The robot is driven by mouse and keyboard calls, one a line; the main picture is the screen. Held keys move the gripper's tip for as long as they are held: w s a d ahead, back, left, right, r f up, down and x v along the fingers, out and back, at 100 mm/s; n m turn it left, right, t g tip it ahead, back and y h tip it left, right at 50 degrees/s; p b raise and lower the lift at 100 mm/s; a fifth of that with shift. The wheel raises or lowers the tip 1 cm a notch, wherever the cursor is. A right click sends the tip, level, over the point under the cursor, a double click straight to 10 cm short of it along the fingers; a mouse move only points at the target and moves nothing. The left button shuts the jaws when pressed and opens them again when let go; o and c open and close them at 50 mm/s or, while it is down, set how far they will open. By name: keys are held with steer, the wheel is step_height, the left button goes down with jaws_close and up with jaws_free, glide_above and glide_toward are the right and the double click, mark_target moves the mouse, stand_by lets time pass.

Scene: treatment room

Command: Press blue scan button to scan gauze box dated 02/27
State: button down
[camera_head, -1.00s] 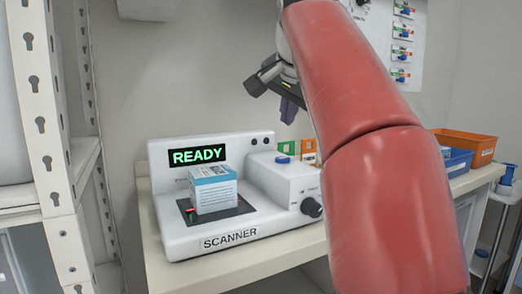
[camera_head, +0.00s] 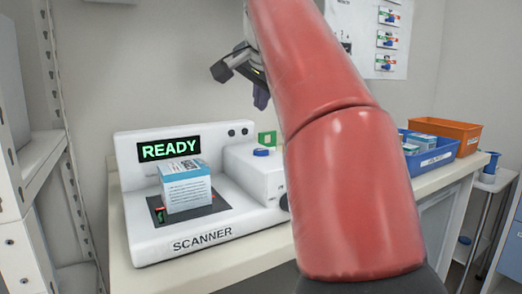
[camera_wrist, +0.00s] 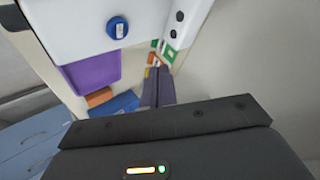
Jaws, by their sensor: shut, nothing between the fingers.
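The white scanner (camera_head: 202,238) stands on the counter, its screen (camera_head: 169,149) reading READY in green. A blue and white box (camera_head: 186,190) sits upright on its dark scan plate (camera_head: 205,212); I cannot read a date on it. The blue button (camera_head: 261,152) is on top of the scanner's raised right block, and shows in the wrist view (camera_wrist: 117,28) too. My gripper (camera_head: 262,98) is shut and empty, above the button in the head view and apart from it. Its dark fingers also show in the wrist view (camera_wrist: 158,80).
A blue bin (camera_head: 432,158) with boxes and an orange bin (camera_head: 452,134) stand at the right on the counter (camera_head: 135,275). A white shelf rack (camera_head: 35,165) stands at the left. My red arm hides the middle of the counter. A purple surface (camera_wrist: 92,70) shows in the wrist view.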

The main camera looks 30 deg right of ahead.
mark_target(261, 151)
step_height(261, 151, down, 7)
steer(key=b, duration=0.4)
steer(key=shift+r, duration=0.15)
stand_by(1.8)
steer(key=shift+f+b, duration=0.35)
steer(key=shift+b, duration=0.1)
steer(key=shift+f+b, duration=0.3)
steer(key=shift+f, duration=0.15)
stand_by(0.4)
steer(key=shift+r, duration=0.1)
steer(key=shift+r+p, duration=0.75)
steer(key=shift+p, duration=0.15)
